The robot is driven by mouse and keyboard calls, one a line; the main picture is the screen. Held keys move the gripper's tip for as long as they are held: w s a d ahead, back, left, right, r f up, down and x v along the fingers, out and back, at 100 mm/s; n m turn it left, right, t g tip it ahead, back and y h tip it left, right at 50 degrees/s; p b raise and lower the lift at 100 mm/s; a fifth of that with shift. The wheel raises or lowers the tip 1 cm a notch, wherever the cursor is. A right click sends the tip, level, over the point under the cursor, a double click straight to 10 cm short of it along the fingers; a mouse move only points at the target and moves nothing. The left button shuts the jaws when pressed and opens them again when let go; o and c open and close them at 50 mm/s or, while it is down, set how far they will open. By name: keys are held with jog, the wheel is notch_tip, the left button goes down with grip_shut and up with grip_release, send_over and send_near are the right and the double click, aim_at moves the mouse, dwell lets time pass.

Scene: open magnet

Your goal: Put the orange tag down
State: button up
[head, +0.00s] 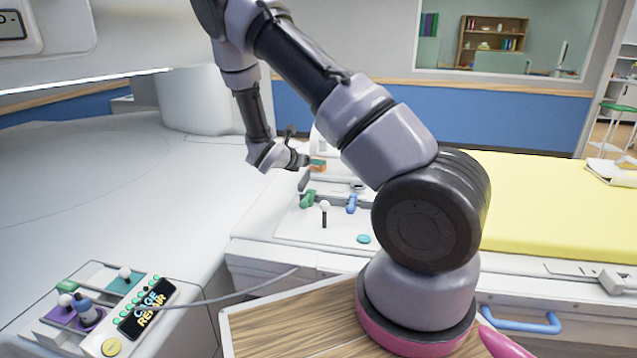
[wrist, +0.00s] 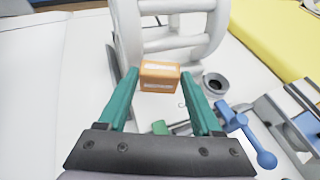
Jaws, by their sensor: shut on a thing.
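The orange tag (wrist: 160,76) is a small block with pale label strips. In the wrist view it sits between the tips of the two green fingers of my gripper (wrist: 160,80), which is shut on it. In the head view the tag (head: 318,165) shows small at the end of my gripper (head: 306,162), above the white bench top. A white ring-shaped frame (wrist: 175,42) is right behind the tag in the wrist view. I cannot tell whether the tag touches the frame or a surface.
A grey cup-like part (wrist: 215,84) and a blue lever (wrist: 245,135) are right of my fingers. A green part (head: 308,198), a white-topped stick (head: 324,212) and a teal disc (head: 364,239) are on the bench. A yellow pad (head: 560,205) lies right; a control box (head: 135,318) stands front left.

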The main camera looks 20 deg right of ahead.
jog(key=shift+f, duration=3.35)
jog(key=o, duration=1.4)
jog(key=shift+f, duration=0.1)
jog(key=shift+c, duration=0.2)
